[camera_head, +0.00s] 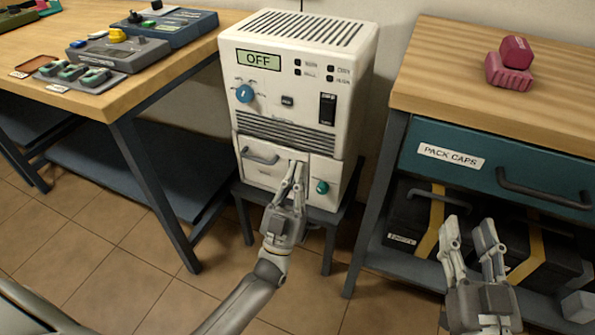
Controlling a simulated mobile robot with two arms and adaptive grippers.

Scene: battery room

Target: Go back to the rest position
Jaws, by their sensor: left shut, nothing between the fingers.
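My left gripper (294,174) is in front of the lower drawers of the white charger unit (334,62). Its fingers are together with nothing between them. Its fingertips are close to the gap between the drawer with the grey handle (262,155) and the small door with the green knob (322,187); I cannot tell if they touch. My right gripper (468,236) is at the lower right, in front of the right bench's lower shelf. Its two fingers are spread apart with nothing between them.
The left workbench (190,62) holds several devices. The right bench (450,60) has a pink object (510,65) on top and a teal PACK CAPS drawer (530,165). Black cases (415,210) sit below. Tiled floor (110,250) is open at front left.

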